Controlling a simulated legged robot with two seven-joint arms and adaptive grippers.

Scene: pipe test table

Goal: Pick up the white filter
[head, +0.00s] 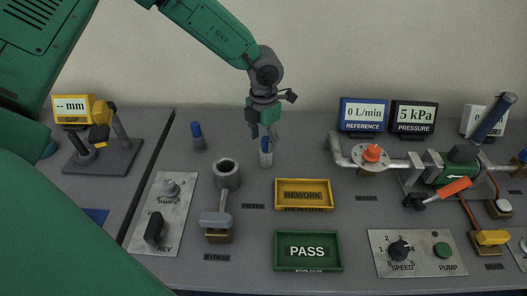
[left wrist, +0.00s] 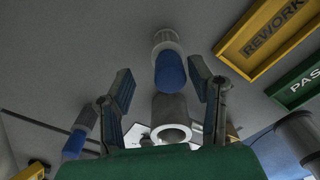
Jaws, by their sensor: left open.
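The white filter (head: 266,159), a small upright cylinder with a pale body and a blue top, stands on the grey table behind the yellow tray. In the left wrist view its blue top (left wrist: 170,72) and ribbed pale body show just ahead of the fingertips. My left gripper (head: 265,136) points down over it. Its fingers are apart, one on each side of the blue top in the left wrist view (left wrist: 162,78); contact cannot be made out. My right gripper is not in view.
A grey blue-topped cylinder (head: 198,136) stands to the left. An open pipe socket (head: 227,174) with a valve handle is in front left. The yellow REWORK tray (head: 331,194) and green PASS tray (head: 341,251) lie nearby. Piping with an orange-topped fitting (head: 372,153) is at right.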

